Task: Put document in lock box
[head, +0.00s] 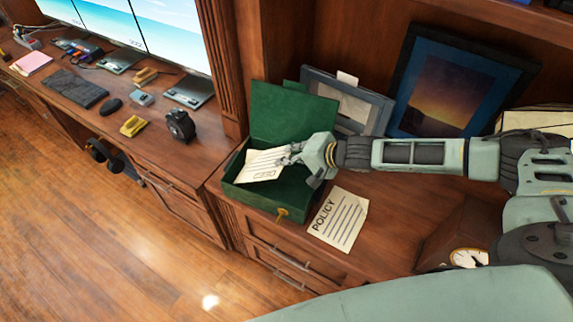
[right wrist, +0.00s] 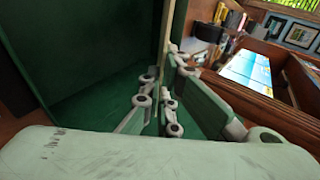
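The document (head: 262,166), a pale sheet with printed lines, is tilted over the open green lock box (head: 240,197). My right gripper (head: 293,156) is shut on the document's right edge, above the box. The box's lid (head: 287,112) stands raised at the back, and a gold key (head: 281,214) shows at its front. The right wrist view shows my right gripper's fingers (right wrist: 160,108) close together beside the green box interior (right wrist: 85,65); the sheet is hard to make out there. My left gripper is not in view.
A paper marked POLICY (head: 338,218) lies on the cabinet top right of the box. Framed pictures (head: 452,85) lean behind. A clock (head: 468,258) stands at the lower right. A desk with a camera (head: 180,126) and monitors is at the left.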

